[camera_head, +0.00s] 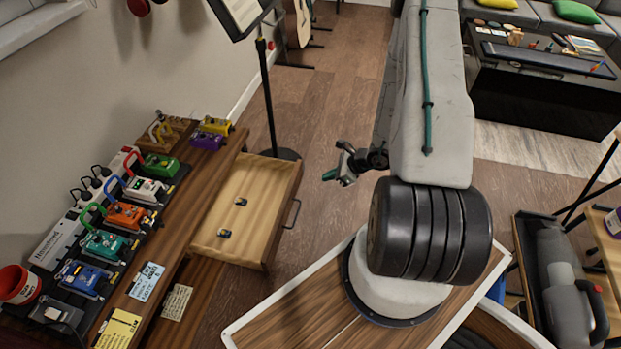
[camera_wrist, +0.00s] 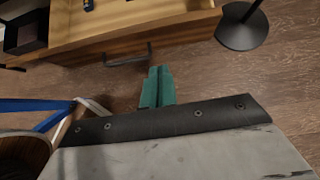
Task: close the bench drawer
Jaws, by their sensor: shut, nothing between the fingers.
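The bench drawer (camera_head: 262,187) is pulled out from the wooden bench (camera_head: 190,205) in the head view. It is a pale wooden box with a dark handle (camera_head: 292,212) on its front, and two small dark items lie inside. My gripper (camera_head: 328,176) has teal fingers and is in the air to the right of the drawer front, apart from it. In the wrist view the teal fingers (camera_wrist: 157,88) are together and empty. They point toward the drawer front (camera_wrist: 150,45), and the handle (camera_wrist: 128,58) appears just beyond and left of their tips.
A music stand (camera_head: 268,100) with a round base (camera_wrist: 243,25) stands just behind the drawer. Several coloured pedals (camera_head: 126,214) and a red cup (camera_head: 17,285) crowd the bench top. Wooden floor between the drawer and my arm is clear. A grey vacuum-like object (camera_head: 565,285) stands at the right.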

